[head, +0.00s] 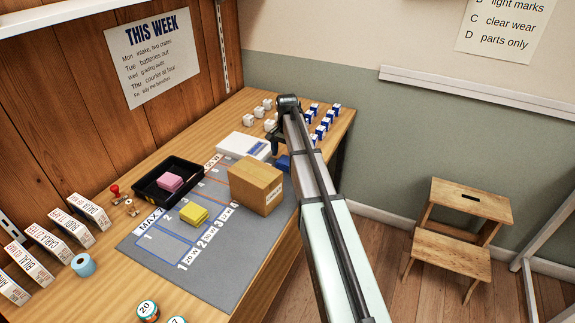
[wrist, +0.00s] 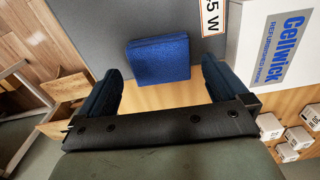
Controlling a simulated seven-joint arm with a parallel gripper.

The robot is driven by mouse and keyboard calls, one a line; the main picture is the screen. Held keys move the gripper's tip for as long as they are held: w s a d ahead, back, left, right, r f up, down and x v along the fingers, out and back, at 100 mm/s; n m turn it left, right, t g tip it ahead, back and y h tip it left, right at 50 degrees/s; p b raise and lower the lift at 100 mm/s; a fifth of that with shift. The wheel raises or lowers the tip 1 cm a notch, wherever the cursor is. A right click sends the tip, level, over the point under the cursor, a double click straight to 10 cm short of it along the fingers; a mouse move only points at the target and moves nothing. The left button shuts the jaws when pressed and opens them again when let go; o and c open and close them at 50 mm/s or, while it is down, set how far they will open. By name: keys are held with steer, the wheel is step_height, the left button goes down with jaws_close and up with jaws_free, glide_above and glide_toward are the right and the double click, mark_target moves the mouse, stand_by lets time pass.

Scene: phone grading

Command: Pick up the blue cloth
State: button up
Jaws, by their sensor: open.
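The blue cloth (wrist: 158,60) is a folded, square, textured pad. In the wrist view it lies at the edge of the grey mat (wrist: 100,22), beside bare wood. In the head view the blue cloth (head: 283,163) shows in part, behind the cardboard box (head: 256,184) and next to my arm. My gripper (wrist: 162,78) is open and empty, its two dark fingers spread wider than the cloth, one toward each side. In the head view my gripper (head: 277,146) is over the bench near the cloth; its fingers are partly hidden. The cloth appears apart from both fingers.
A white Cellwick box (head: 243,146) lies close beside the cloth; it also shows in the wrist view (wrist: 270,50). Pink cloths (head: 170,181) sit in a black tray (head: 147,198), and yellow ones (head: 193,212) on the mat. Small white boxes (head: 270,125) stand at the far end.

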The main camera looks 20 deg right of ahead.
mark_target(288, 161)
step_height(288, 161, down, 4)
steer(key=shift+w+d+f, duration=0.1)
steer(key=shift+w+d, duration=0.05)
steer(key=shift+c, duration=0.2)
steer(key=c, duration=0.7)
